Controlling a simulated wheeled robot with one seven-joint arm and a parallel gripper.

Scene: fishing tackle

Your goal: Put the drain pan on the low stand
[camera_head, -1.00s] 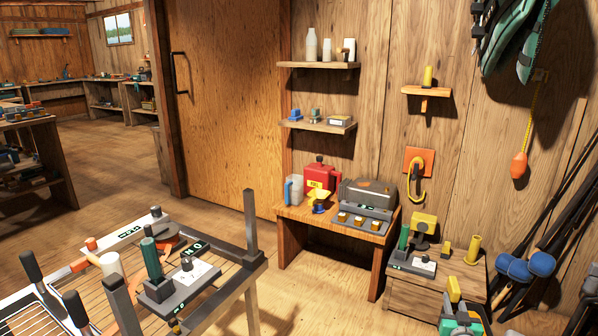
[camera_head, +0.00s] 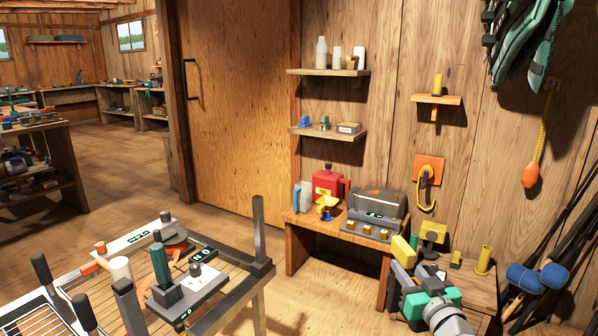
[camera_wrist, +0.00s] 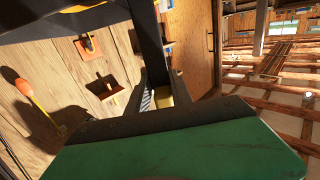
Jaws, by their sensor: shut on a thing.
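My gripper (camera_head: 405,268) is at the lower right of the head view, shut on a small yellow slab (camera_head: 402,250) that I take to be the drain pan. The slab is tilted and held in the air. In the wrist view a bit of yellow (camera_wrist: 166,96) shows between the dark fingers; the rest is hidden. A low wooden box-like stand (camera_head: 484,290) is behind and right of my gripper, seemingly the low stand. My arm hides its left part. A yellow-topped device (camera_head: 432,232) and a yellow upright cylinder (camera_head: 484,260) are on it.
A wooden bench (camera_head: 297,236) left of my gripper bears a red fuel can (camera_head: 327,186), a jug and a grey case (camera_head: 375,203). A dark-framed table (camera_head: 232,297) with tools is at the front left. Rods and blue floats (camera_head: 524,279) stand at the right.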

